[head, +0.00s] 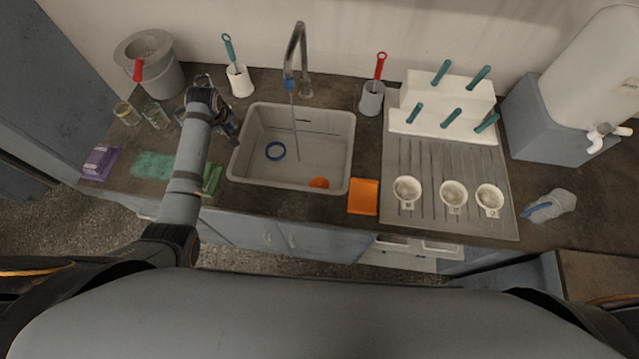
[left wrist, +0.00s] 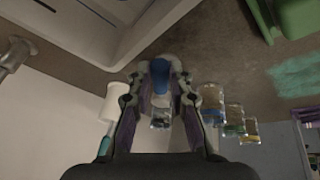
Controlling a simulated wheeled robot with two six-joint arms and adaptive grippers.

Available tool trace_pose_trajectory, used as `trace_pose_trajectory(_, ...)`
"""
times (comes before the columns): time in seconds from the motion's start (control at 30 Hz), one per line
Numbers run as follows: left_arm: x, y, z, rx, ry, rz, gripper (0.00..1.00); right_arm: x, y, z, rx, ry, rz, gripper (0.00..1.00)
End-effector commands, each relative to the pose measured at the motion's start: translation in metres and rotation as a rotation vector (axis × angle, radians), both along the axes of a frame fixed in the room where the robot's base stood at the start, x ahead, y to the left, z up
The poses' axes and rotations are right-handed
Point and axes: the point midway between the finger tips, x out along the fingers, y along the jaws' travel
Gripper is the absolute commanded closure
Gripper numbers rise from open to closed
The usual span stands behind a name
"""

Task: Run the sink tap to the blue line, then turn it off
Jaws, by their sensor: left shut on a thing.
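The grey curved tap (head: 297,50) has a blue band near its spout, and a thin stream runs from it into the pale sink (head: 345,155). A short dark line shows on the sink's back wall; I cannot make out a blue line or the water level. My left gripper (head: 205,95) is left of the sink, apart from the tap spout. In the left wrist view, its fingers (left wrist: 159,80) are shut on a blue rounded thing (left wrist: 160,75); what it belongs to is unclear. My right gripper is not in view.
A white brush holder (head: 240,82) stands behind the left gripper. Jars (head: 155,115) and a bucket (head: 160,75) stand left. Three cups (head: 453,193) occupy the drainboard (head: 425,160) on the right.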

Motion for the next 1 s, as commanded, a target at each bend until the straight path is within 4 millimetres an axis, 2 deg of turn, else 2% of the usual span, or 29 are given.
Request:
trace_pose_trajectory(0.03,0.004,-0.007,0.003,-0.004,-0.001,0.056,1.00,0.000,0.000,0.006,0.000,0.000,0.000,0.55)
trace_pose_trajectory(0.13,0.010,-0.013,0.001,-0.003,0.000,0.162,1.00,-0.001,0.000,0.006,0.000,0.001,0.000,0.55)
trace_pose_trajectory(0.27,0.011,-0.013,0.000,0.000,-0.001,0.198,1.00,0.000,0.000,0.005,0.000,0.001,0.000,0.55)
trace_pose_trajectory(0.43,0.024,-0.023,-0.003,-0.002,-0.001,0.378,1.00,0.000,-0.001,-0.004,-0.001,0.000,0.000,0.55)
trace_pose_trajectory(0.57,0.025,-0.024,-0.001,0.001,-0.001,0.426,1.00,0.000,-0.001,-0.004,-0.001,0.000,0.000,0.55)
trace_pose_trajectory(0.8,0.042,-0.030,-0.004,0.000,-0.002,0.629,1.00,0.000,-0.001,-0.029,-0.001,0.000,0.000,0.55)
trace_pose_trajectory(1.0,0.042,-0.031,0.000,0.002,-0.001,0.655,1.00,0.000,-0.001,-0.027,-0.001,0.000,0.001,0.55)
